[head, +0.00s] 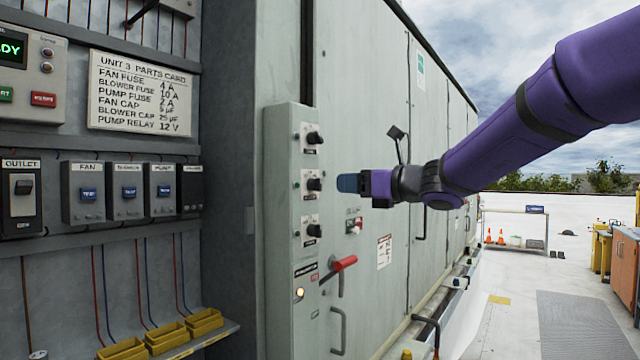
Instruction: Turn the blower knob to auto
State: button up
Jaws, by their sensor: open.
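Three black rotary knobs sit in a column on the grey control panel: a top knob (315,138), a middle knob (315,184) and a bottom knob (314,231). Their labels are too small to read, so I cannot tell which is the blower knob or where each pointer is set. My gripper (347,183) is open, level with the middle knob and just to its right in the picture. Its blue fingertips point left at that knob. A narrow gap shows between them, with no clear contact.
Below the knobs are a red-handled lever (343,263), a lit round lamp (299,292) and a door handle (338,330). A hinged black fitting (397,132) sticks out above my gripper. A fuse cabinet with a parts card (142,95) stands left. Open roof lies right.

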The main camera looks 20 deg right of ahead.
aim_at(321, 182)
jog(key=x, duration=0.8)
jog(key=shift+w+a, duration=0.25)
jog(key=shift+w, duration=0.05)
jog(key=c, duration=0.9)
